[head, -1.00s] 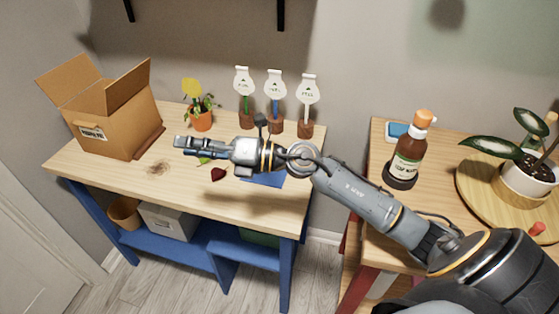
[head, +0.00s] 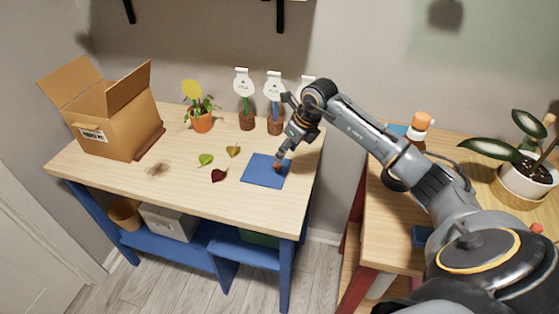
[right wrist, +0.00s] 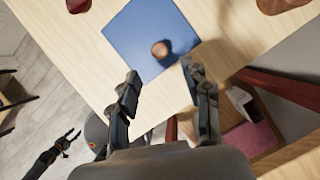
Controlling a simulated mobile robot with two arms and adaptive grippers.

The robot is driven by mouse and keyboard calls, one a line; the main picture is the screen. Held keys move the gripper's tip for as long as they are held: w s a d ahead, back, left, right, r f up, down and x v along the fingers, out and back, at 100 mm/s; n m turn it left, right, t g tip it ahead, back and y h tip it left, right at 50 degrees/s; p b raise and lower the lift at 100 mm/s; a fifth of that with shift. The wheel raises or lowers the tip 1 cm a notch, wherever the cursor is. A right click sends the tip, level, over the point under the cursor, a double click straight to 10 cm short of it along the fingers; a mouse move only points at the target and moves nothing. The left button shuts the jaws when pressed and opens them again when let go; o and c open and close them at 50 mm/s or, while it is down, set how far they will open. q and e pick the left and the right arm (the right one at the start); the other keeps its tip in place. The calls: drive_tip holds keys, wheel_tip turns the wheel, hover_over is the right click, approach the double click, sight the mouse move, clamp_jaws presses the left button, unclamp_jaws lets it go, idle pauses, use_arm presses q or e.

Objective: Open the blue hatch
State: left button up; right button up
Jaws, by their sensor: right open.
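The blue hatch (head: 262,171) is a flat blue square lying flush on the tabletop, shut, with a small round brown knob (head: 277,168) near its right side. In the right wrist view the hatch (right wrist: 135,38) and knob (right wrist: 161,49) show just beyond my fingers. My right gripper (head: 282,158) points down close above the knob, its fingers apart and empty. In the right wrist view its fingertips (right wrist: 160,74) lie either side of the knob's line, apart from it. My left gripper (right wrist: 68,139) shows small at the lower left there, over the floor, its jaws parted.
Leaves (head: 219,175) lie left of the hatch. Plant labels (head: 244,95) in brown bases and a potted plant (head: 201,118) stand behind. An open cardboard box (head: 115,120) is at the left. A bottle (head: 420,127) stands on the right table, partly hidden by my arm.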

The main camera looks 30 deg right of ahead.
sight(278, 165)
drive_tip(key=x, duration=0.7)
drive_tip(key=shift+w+a+p, duration=0.1)
drive_tip(key=shift+p, duration=0.2)
clamp_jaws()
